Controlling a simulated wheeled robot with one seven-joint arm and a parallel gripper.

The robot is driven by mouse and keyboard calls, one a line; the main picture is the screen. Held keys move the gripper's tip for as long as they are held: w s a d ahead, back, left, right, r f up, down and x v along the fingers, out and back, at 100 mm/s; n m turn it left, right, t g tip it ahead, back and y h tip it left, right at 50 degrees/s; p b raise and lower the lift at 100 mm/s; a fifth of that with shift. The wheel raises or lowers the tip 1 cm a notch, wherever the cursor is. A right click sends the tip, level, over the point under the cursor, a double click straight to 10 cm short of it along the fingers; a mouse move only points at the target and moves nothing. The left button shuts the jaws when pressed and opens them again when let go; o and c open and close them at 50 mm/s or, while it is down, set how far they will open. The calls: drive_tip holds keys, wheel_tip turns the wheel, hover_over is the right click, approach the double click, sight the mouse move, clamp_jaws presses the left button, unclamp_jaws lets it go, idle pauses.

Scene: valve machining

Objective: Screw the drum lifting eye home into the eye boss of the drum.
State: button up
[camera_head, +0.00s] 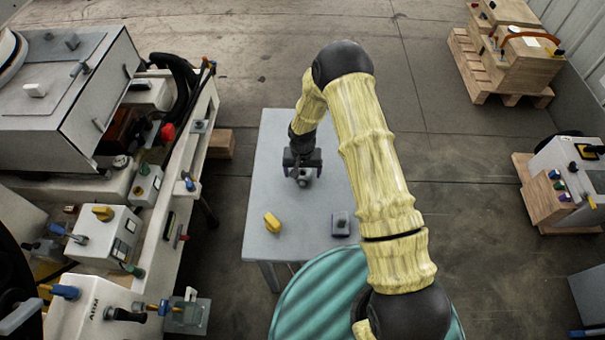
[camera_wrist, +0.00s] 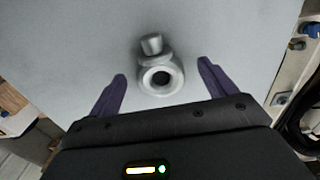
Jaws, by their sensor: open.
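The lifting eye, a silver ring with a short round stub (camera_wrist: 161,77), is on the grey table (camera_head: 262,190). In the wrist view it sits between the two purple fingers of my gripper (camera_wrist: 162,69), with clear gaps on both sides. My gripper (camera_head: 303,162) is open and low over the table, around the eye but not visibly touching it. In the head view the eye (camera_head: 304,181) is partly hidden by the gripper. A teal ribbed round body (camera_head: 320,300), which looks like the drum, stands at the bottom. My arm covers part of it, and I cannot make out the eye boss.
A machine with switches (camera_head: 110,225) stands at left. Wooden boxes on a pallet (camera_head: 505,50) and a control box (camera_head: 568,165) are at right. The floor behind the table is clear.

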sight(303, 173)
drive_tip(key=c, duration=1.1)
drive_tip(key=shift+r, duration=0.15)
drive_tip(key=shift+c, duration=0.2)
wheel_tip(303, 173, up, 10)
drive_tip(key=b, duration=0.1)
drive_tip(key=shift+d, duration=0.1)
drive_tip(key=s+d+f, duration=0.1)
drive_tip(key=d+f, duration=0.1)
drive_tip(key=d, duration=0.5)
drive_tip(key=s+d+f, duration=0.1)
drive_tip(key=d+f, duration=0.1)
drive_tip(key=d, duration=0.6)
drive_tip(key=s+d+f, duration=0.1)
drive_tip(key=d+f, duration=0.1)
drive_tip(key=d, duration=0.5)
drive_tip(key=shift+s+d+f, duration=0.2)
drive_tip(key=shift+s+f, duration=0.05)
drive_tip(key=shift+s, duration=0.1)
drive_tip(key=shift+a, duration=0.1)
